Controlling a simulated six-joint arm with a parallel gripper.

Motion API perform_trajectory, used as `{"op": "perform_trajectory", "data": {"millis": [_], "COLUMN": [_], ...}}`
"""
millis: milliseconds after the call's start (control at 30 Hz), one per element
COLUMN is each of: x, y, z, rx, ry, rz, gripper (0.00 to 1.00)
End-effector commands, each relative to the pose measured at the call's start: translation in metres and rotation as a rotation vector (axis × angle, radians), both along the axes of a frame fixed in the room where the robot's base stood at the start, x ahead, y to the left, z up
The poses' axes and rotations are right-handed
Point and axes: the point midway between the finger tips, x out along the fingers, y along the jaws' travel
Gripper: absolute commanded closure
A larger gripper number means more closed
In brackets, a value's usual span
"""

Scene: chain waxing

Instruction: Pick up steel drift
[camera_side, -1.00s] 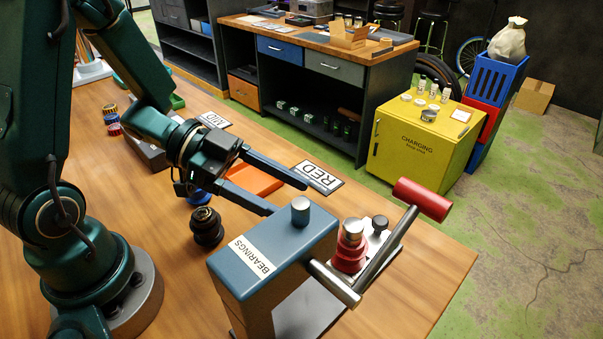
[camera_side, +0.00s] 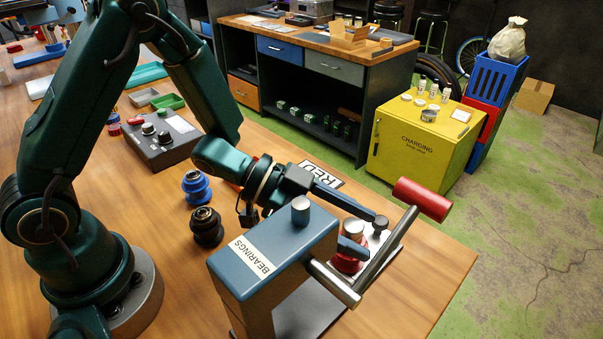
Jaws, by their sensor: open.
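A short steel cylinder (camera_side: 352,228), which looks like the steel drift, stands on a red stepped part (camera_side: 345,264) under the blue BEARINGS press (camera_side: 272,252). My gripper (camera_side: 364,234) is open and reaches in from the left behind the press head. One finger passes on the far side of the steel cylinder. The tip of the other shows on its near side, partly over the red part. The rest of that finger is hidden by the press. I cannot tell whether either finger touches the cylinder.
The press lever with its red handle (camera_side: 422,199) slants up close beside my fingertips. A dark knob (camera_side: 380,223) stands just behind the cylinder. Dark (camera_side: 206,226) and blue (camera_side: 197,187) ringed parts stand left of the press. The front right tabletop is clear.

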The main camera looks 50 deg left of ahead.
Motion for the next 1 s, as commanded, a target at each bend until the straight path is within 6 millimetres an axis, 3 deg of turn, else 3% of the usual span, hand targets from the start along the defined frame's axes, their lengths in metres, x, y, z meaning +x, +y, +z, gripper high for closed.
{"op": "perform_trajectory", "data": {"millis": [233,400,433,1000], "x": [0.001,0.001,0.001,0.001], "y": [-0.001,-0.001,-0.001,-0.002], "z": [-0.001,0.000,0.000,0.011], "rx": [0.000,0.000,0.000,-0.003], "ry": [0.000,0.000,0.000,-0.005], "rz": [0.001,0.001,0.001,-0.001], "gripper": [0.29,0.94,1.00,1.00]}}
